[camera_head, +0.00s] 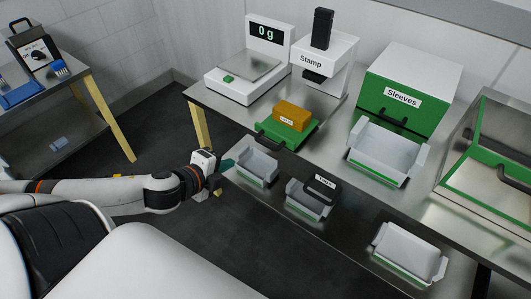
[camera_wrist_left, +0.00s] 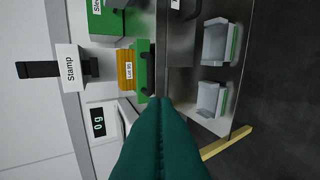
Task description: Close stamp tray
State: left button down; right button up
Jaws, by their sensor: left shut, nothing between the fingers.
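The green stamp tray (camera_head: 299,135) is pulled out in front of the white stamp machine (camera_head: 324,56). An orange block (camera_head: 291,116) with a white label sits on it. Its black handle (camera_head: 270,138) faces the front edge. In the left wrist view the tray (camera_wrist_left: 141,62) lies just beyond my fingertips. My left gripper (camera_head: 228,163) has teal fingers, shut and empty, to the left of and below the tray handle, apart from it. The shut fingers also fill the lower middle of the left wrist view (camera_wrist_left: 163,104). My right gripper is not in view.
A scale (camera_head: 248,69) reading 0 g stands left of the stamp machine. White bins (camera_head: 252,166) are along the table's front, the nearest beside my left gripper. A green-fronted sleeves box (camera_head: 398,98) is to the right. Dark floor lies open at the left.

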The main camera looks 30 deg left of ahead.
pick_arm(q)
jog(key=r+b+x, duration=0.1)
jog(key=x, duration=1.2)
jog(key=shift+w+d, duration=0.4)
jog(key=shift+w, duration=0.25)
